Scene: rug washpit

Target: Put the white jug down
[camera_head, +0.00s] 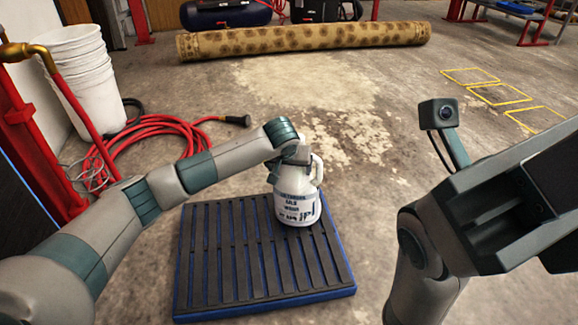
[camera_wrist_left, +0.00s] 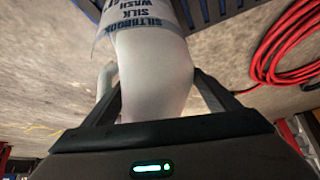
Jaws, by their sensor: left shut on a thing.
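The white jug (camera_head: 296,200) with a blue-lettered label is upright over the right half of the dark slatted pallet (camera_head: 193,262) with blue edges. I cannot tell for sure whether its base touches the slats. My left gripper (camera_head: 291,156) is shut on the jug's upper part, beside its handle. In the left wrist view, the two fingers sit on either side of the jug's white body (camera_wrist_left: 152,75), and the pallet (camera_wrist_left: 215,10) shows beyond. My right arm is at the right of the head view, away from the jug; its fingertips are not visible.
A red hose (camera_head: 150,140) lies coiled left of the pallet, near stacked white buckets (camera_head: 78,75) and a red post. A rolled patterned rug (camera_head: 305,39) lies across the back. Yellow floor outlines (camera_head: 498,94) are at right. The concrete between is clear.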

